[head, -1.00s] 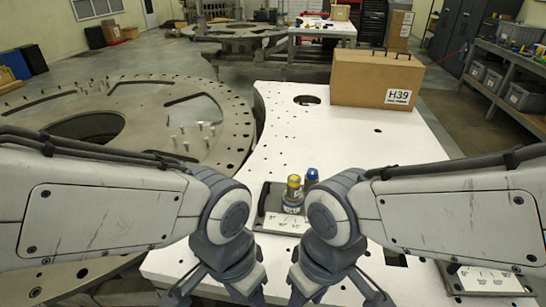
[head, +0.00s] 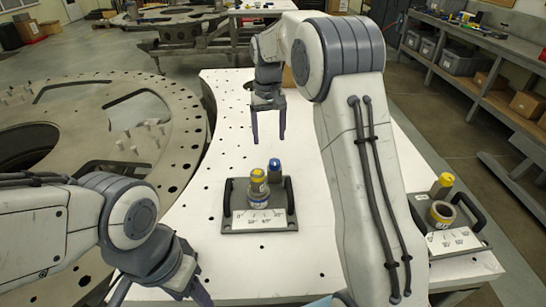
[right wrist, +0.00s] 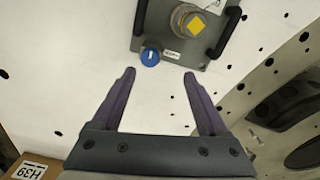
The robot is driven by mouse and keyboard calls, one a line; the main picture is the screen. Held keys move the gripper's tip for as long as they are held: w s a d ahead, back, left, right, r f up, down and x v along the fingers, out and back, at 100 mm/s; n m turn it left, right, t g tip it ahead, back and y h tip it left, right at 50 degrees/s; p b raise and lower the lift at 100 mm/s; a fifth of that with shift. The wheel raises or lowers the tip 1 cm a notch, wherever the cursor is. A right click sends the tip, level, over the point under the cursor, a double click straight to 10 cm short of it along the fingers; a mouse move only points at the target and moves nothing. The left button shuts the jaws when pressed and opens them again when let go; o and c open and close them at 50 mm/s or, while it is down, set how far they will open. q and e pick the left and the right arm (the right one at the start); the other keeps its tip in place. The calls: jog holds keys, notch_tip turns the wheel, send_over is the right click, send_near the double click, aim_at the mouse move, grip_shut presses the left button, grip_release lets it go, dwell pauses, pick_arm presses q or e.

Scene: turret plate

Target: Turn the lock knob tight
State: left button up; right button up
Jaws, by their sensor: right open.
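A dark grey fixture (head: 238,191) lies on the white plate, with handles at both sides and a white scale label. It bears a tall yellow-topped knob (head: 258,183) and a smaller blue-capped knob (head: 274,168) behind it. In the right wrist view the blue cap (right wrist: 150,56) has a white mark and sits beside a small label; the square yellow top (right wrist: 195,24) is farther off. My right gripper (head: 268,138) is open and empty, fingers down, beyond the fixture. The blue cap shows just past its fingertips, apart from them. My left gripper (head: 160,296) is open and empty at lower left.
The white plate (head: 190,230) is mostly clear around the fixture. A second fixture (head: 462,246) with a yellow knob stands at right, partly behind my right arm. The H39 box (right wrist: 28,171) is close to my right gripper. A round metal ring (head: 70,112) lies left.

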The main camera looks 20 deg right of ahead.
aim_at(275, 162)
jog(key=f, duration=0.3)
jog(key=d+f+p, duration=0.1)
jog(key=f, duration=0.3)
jog(key=w+d+f+p, duration=0.1)
jog(key=f, duration=0.2)
jog(key=shift+f, duration=0.4)
jog(key=shift+c, duration=0.4)
grip_shut()
jog(key=shift+m, duration=0.3)
